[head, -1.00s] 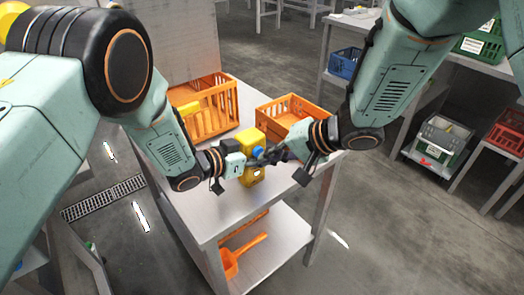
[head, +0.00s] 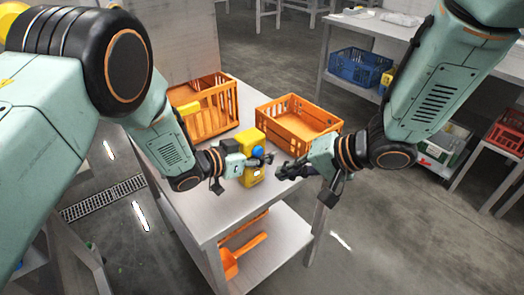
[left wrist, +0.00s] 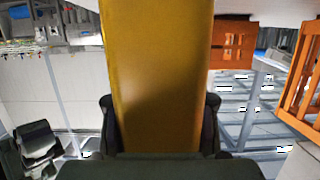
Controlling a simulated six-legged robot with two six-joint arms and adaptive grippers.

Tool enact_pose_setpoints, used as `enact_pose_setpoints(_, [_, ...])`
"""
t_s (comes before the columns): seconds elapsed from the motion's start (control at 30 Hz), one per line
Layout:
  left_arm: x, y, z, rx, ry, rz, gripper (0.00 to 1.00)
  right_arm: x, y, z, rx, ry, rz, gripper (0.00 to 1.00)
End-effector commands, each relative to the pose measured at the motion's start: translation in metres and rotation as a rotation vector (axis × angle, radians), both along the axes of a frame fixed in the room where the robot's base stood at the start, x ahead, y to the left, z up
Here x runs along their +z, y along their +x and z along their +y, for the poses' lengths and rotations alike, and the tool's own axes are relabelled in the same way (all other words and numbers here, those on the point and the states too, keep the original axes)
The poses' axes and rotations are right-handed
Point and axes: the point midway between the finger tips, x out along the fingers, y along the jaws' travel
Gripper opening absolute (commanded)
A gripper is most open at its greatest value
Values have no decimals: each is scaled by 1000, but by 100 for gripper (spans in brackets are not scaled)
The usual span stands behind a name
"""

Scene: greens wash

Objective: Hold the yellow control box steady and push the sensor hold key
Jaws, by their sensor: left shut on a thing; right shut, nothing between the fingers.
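The yellow control box (head: 251,177) stands upright near the front edge of the metal table, with a blue round part (head: 257,152) on its side. My left gripper (head: 256,161) is shut on the box; in the left wrist view the box (left wrist: 155,75) fills the space between the two dark fingers (left wrist: 158,128). My right gripper (head: 281,173) is shut and empty, a short way to the right of the box and apart from it. The sensor hold key cannot be made out for certain.
Two orange crates stand behind on the table (head: 205,213): one at the left (head: 207,124) with something yellow in it, one at the right (head: 297,140). An orange scoop (head: 240,255) lies on the lower shelf. A blue crate (head: 360,67) sits on a rack behind.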

Motion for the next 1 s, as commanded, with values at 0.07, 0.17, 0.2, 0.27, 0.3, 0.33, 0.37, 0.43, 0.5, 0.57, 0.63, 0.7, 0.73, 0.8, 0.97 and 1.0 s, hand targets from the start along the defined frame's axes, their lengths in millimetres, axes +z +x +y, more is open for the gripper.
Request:
enact_pose_setpoints(0.07, [0, 0, 0, 0, 1, 1, 4, 0, -3, -2, -1, 0, 1, 0])
enact_pose_setpoints(0.17, [0, 0, 0, 0, 1, 1, 4, 0, -3, -2, 0, 0, 0, 0])
enact_pose_setpoints(0.2, [0, 0, 0, 0, 1, 1, 4, 0, -3, -2, 1, 0, -1, 0])
enact_pose_setpoints(0.27, [0, 0, 0, 0, 1, 1, 4, 0, -3, -2, 1, 0, -1, 0])
enact_pose_setpoints(0.3, [0, 0, 0, 0, 1, 1, 4, 0, -3, -2, 1, 0, -1, 0])
enact_pose_setpoints(0.33, [0, 0, 0, 0, 1, 1, 46, 0, -3, -2, 1, 0, -1, 0])
enact_pose_setpoints(0.37, [0, 0, 0, 0, 1, 1, 48, 0, -3, -2, 1, 0, 0, 0])
enact_pose_setpoints(0.43, [0, 0, 0, 0, 1, 1, 54, 0, -3, -2, 1, 0, 0, 0])
enact_pose_setpoints(0.5, [0, 0, 0, 0, 1, 1, 60, 0, -3, -2, 1, 0, 0, 0])
enact_pose_setpoints(0.57, [0, 0, 0, 0, 0, 0, 65, 0, -3, -2, 1, 0, 0, 0])
enact_pose_setpoints(0.63, [0, 0, 0, 0, 0, 0, 71, 0, -3, -2, 1, 0, 0, 0])
enact_pose_setpoints(0.7, [0, 0, 0, 0, 0, 0, 73, 0, -3, -2, 1, 0, 0, 0])
enact_pose_setpoints(0.73, [0, 0, 0, 0, 0, 0, 73, 0, -3, -2, 1, 0, 0, 0])
enact_pose_setpoints(0.8, [0, 0, 0, 0, 0, 0, 73, 0, -3, -2, 1, 0, 0, 0])
enact_pose_setpoints(0.97, [0, 0, 1, 0, 0, 0, 73, 0, -3, -2, 1, 0, 0, 0])
enact_pose_setpoints(1.0, [1, -1, 2, 1, 1, 0, 73, 0, -3, -2, 1, 0, 0, 0])
